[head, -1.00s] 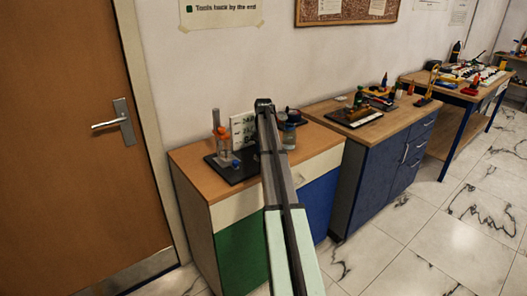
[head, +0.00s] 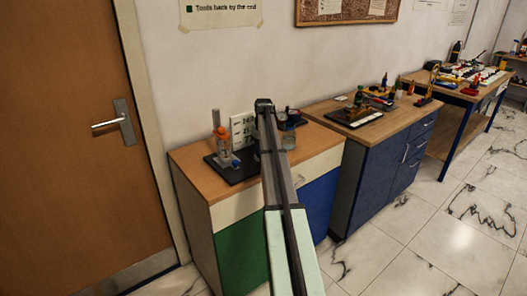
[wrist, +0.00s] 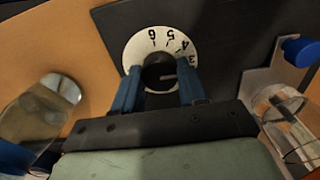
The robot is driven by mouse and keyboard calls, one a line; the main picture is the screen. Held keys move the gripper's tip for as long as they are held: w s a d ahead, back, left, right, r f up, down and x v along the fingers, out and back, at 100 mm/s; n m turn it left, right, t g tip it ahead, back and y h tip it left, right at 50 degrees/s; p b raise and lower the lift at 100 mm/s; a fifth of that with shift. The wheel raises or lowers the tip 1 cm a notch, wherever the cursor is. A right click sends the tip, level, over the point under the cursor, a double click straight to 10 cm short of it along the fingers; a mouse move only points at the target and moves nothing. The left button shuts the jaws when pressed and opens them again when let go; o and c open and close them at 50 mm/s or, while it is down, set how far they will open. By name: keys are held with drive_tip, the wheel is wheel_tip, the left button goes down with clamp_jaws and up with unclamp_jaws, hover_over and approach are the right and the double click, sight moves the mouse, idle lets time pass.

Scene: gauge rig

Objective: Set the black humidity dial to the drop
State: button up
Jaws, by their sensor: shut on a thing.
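In the wrist view the black dial (wrist: 156,74) is a round knob with a short pale line on it. It sits inside a white scale ring (wrist: 134,48), where the numbers 6, 5, 4 and 3 show. My gripper (wrist: 160,82) has its two blue fingers on either side of the knob and is shut on it. The lower part of the ring is hidden by the fingers and gripper body, and I can make out no drop mark. In the head view my arm hides the dial and the gripper.
A clear vessel (wrist: 42,112) stands left of my gripper, and a glass jar (wrist: 283,118) by a blue-knobbed bracket (wrist: 300,50) stands right, both close. In the head view a black base plate (head: 238,174) and a white sign (head: 241,127) are on the wooden cabinet top (head: 190,157).

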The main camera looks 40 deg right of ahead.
idle(0.4)
drive_tip(key=o, duration=1.1)
drive_tip(key=shift+c, duration=0.2)
drive_tip(key=shift+r, duration=0.1)
wheel_tip(320, 180, up, 14)
idle(0.3)
